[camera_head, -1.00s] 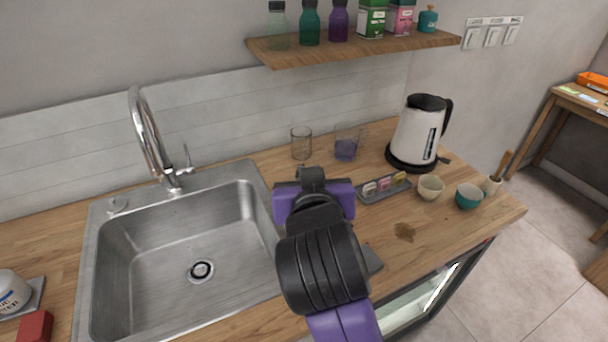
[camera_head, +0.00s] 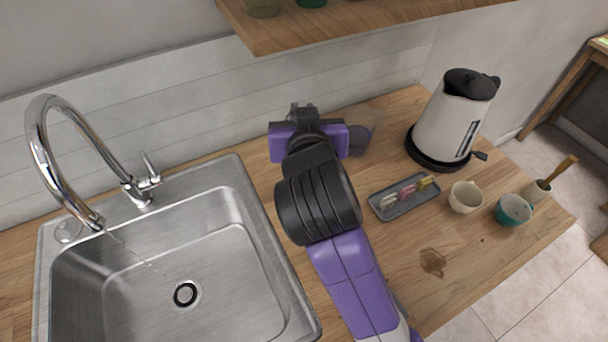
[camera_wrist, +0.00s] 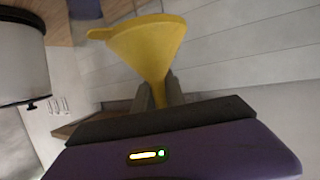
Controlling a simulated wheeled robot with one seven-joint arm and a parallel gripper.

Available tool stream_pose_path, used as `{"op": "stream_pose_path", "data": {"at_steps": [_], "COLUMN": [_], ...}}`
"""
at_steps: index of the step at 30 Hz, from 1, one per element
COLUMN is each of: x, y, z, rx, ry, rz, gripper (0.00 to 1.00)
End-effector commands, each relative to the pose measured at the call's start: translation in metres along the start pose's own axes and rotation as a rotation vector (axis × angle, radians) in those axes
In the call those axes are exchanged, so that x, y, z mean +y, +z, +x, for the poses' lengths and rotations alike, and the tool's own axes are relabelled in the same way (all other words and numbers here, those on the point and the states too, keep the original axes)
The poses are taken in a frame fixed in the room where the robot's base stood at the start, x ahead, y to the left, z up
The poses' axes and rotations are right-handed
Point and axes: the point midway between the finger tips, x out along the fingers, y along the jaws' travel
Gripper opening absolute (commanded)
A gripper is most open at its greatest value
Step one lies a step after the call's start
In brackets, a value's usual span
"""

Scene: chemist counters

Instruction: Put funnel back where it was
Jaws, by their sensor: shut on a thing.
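The yellow funnel (camera_wrist: 145,45) shows in the wrist view, with its wide cone toward the top of the picture and its stem between my fingers. My gripper (camera_wrist: 158,92) is shut on the stem. There, the arm reaches over the counter (camera_head: 400,255) toward the wall, right of the sink. The other clear glass seen earlier is hidden behind my wrist.
The steel sink (camera_head: 150,270) and tap (camera_head: 75,150) are at left. A white kettle (camera_head: 452,120), a grey tray (camera_head: 403,196) of small items, a cream bowl (camera_head: 466,197) and a teal bowl (camera_head: 514,210) stand at right. A wooden shelf (camera_head: 340,25) overhangs the counter.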

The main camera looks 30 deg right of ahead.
Motion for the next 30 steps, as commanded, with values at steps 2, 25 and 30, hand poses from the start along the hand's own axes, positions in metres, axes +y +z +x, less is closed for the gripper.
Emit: {"op": "stream_pose_path", "data": {"at_steps": [2,25,30], "x": [0.000,0.000,-0.001], "y": [0.022,0.143,0.161], "z": [0.007,0.049,0.056], "rx": [-0.007,-0.003,-0.001], "ry": [0.002,0.001,0.000], "rz": [-0.007,-0.003,-0.001], "gripper": [0.00,0.00,0.00]}}
